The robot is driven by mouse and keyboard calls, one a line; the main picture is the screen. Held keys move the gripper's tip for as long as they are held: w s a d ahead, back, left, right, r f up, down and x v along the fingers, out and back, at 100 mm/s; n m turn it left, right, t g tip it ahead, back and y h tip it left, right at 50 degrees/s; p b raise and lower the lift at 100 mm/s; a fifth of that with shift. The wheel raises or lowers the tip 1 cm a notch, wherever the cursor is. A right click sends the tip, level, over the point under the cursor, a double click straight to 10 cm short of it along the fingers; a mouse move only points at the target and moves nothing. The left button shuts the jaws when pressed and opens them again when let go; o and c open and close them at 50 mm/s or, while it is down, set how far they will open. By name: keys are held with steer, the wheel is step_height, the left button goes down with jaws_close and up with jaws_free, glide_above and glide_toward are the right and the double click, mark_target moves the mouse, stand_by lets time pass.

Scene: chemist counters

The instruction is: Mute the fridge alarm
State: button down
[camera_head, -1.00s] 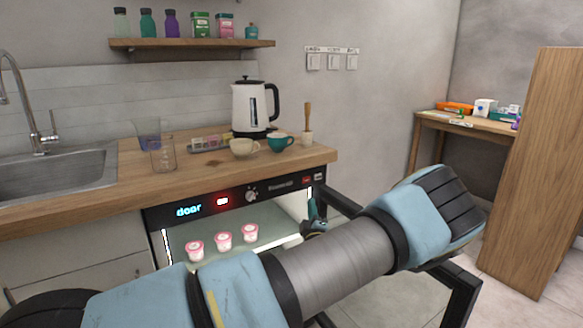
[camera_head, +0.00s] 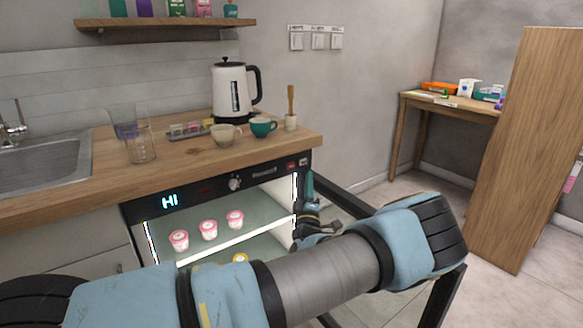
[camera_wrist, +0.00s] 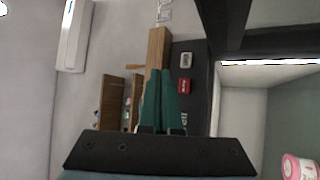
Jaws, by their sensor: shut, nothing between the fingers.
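The fridge (camera_head: 265,174) is built in under the counter, with its front open and a lit interior. Its black panel has a blue display (camera_head: 170,201) reading "HI", a round knob (camera_head: 235,183), a red button (camera_head: 291,165) and a grey button (camera_head: 303,161). The red button (camera_wrist: 185,87) and grey button (camera_wrist: 186,60) also show in the wrist view, just right of my fingers. My gripper (camera_head: 309,174) is shut and empty, with teal fingers pointing up just below the panel's right end. The fingers (camera_wrist: 160,70) show no clear contact with either button.
Pink-lidded cups (camera_head: 208,230) stand on the fridge shelf. The dark open door frame (camera_head: 345,200) is close to the right of my gripper. Above, the wooden counter (camera_head: 190,155) carries a kettle (camera_head: 230,92), two cups and a glass beaker (camera_head: 140,147).

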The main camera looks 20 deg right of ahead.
steer(key=b, duration=0.1)
glide_toward(294, 163)
steer(key=shift+s+d+r+x, duration=0.1)
steer(key=shift+s+x, duration=0.05)
steer(key=shift+x, duration=0.75)
steer(key=shift+s+d+r+x, duration=0.1)
steer(key=shift+d+r+x, duration=0.05)
steer(key=shift+x, duration=0.7)
steer(key=shift+s+d+r+x, duration=0.1)
steer(key=shift+s+x, duration=0.05)
steer(key=shift+x, duration=0.75)
steer(key=shift+w, duration=0.4)
steer(key=shift+w+a+b, duration=0.1)
steer(key=shift+w+b, duration=0.2)
steer(key=shift+w, duration=0.15)
steer(key=shift+s, duration=0.1)
stand_by(0.5)
steer(key=shift+s, duration=0.75)
steer(key=shift+s+d+p, duration=0.1)
steer(key=shift+s+d, duration=0.1)
steer(key=shift+s, duration=0.65)
steer(key=shift+s+d+p, duration=0.15)
steer(key=shift+s+d, duration=0.05)
steer(key=shift+s, duration=0.6)
steer(key=shift+s+d+p, duration=0.1)
steer(key=shift+s+d, duration=0.1)
steer(key=shift+s, duration=0.65)
